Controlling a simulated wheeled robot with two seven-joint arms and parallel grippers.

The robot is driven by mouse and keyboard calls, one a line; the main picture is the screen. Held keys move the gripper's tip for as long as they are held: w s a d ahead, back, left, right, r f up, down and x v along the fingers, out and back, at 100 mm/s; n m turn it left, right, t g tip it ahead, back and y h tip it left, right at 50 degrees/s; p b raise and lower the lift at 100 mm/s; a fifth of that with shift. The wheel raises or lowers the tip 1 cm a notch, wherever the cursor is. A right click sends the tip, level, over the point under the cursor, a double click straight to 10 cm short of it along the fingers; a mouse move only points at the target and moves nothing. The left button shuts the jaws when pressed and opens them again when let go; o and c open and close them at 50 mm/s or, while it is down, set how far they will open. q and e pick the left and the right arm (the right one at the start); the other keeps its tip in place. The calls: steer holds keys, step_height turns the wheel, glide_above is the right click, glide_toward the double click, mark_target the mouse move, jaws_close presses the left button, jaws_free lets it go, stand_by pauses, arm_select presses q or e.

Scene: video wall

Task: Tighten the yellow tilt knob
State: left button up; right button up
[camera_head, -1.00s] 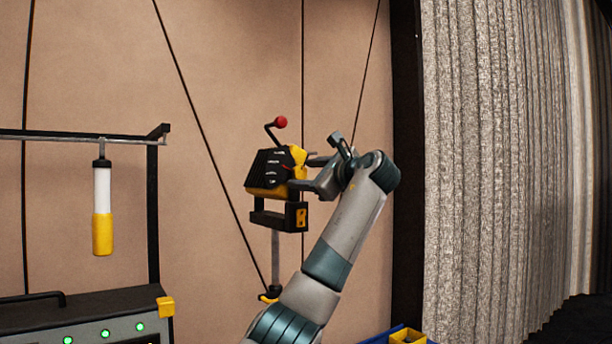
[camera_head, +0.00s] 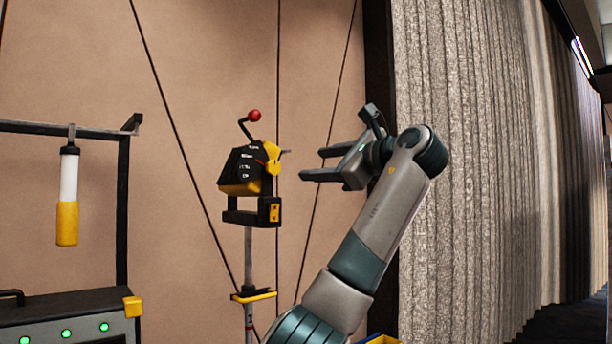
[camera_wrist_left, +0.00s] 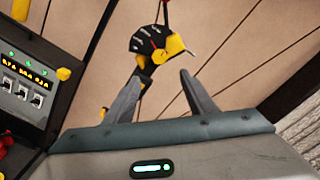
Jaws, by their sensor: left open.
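The yellow tilt knob (camera_head: 272,158) sits on the right side of a black and yellow head (camera_head: 243,168) on a thin stand, with a red-balled crank on top. A dial with white marks and a red pointer faces me beside the knob. My left gripper (camera_head: 311,164) is open and empty, to the right of the knob and apart from it. In the left wrist view the knob (camera_wrist_left: 175,46) shows beyond the spread fingers (camera_wrist_left: 157,95), above the gap between them. My right gripper is in neither view.
A white and yellow cylinder (camera_head: 68,195) hangs from a dark frame at the left. Below it is a console (camera_head: 70,318) with green lights and a yellow corner. Thin dark cables cross the tan wall. A grey pleated curtain (camera_head: 480,150) fills the right.

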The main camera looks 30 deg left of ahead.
arm_select(q)
steer(key=shift+v, duration=0.9)
